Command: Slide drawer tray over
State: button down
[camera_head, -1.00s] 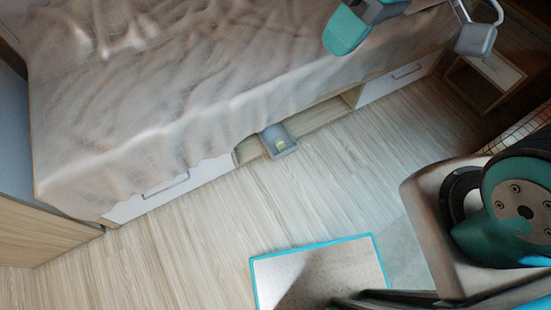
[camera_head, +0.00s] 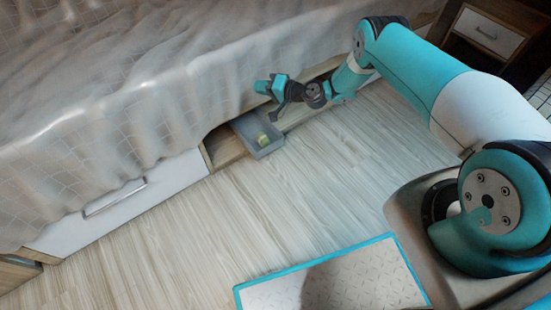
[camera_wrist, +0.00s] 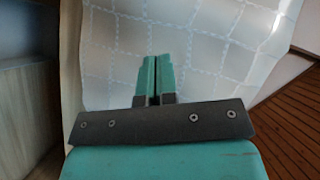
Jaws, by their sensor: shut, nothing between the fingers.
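The drawer tray (camera_head: 270,149) is a small grey open box at the bed's open under-bed bay, with a small yellow-green item (camera_head: 262,140) in it. My gripper (camera_head: 262,87) is above and slightly right of the tray in the head view, beside the bedding edge, and apart from the tray as far as I can tell. In the wrist view my gripper (camera_wrist: 157,62) shows its two teal fingers together, empty, in front of pale quilted bedding (camera_wrist: 200,40). The tray does not show in the wrist view.
A white drawer front (camera_head: 130,205) with a metal handle is left of the open bay. A bedside cabinet (camera_head: 488,33) stands at the upper right. Wood floor (camera_head: 230,220) in front of the bed is clear.

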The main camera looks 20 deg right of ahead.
jog(key=s+d+f+m+t+h+b, duration=0.1)
jog(key=s+d+f+m+t+b, duration=0.1)
jog(key=f, duration=0.7)
jog(key=s+d+f+m+t+h+b, duration=0.1)
jog(key=s+d+f+m+b, duration=0.15)
jog(key=f, duration=0.65)
jog(key=m+t+h+b, duration=0.4)
jog(key=m+h+b, duration=0.1)
jog(key=m+b, duration=0.15)
send_near(273, 144)
jog(key=shift+n+y, duration=0.3)
jog(key=b+x, duration=0.3)
jog(key=b, duration=0.2)
jog(key=b+x, duration=0.3)
jog(key=b, duration=0.3)
jog(key=shift+w+a+f, duration=0.1)
jog(key=shift+w+f, duration=0.15)
jog(key=shift+w+a+r+b, duration=0.1)
jog(key=shift+w+r+b, duration=0.05)
jog(key=shift+w+b, duration=0.3)
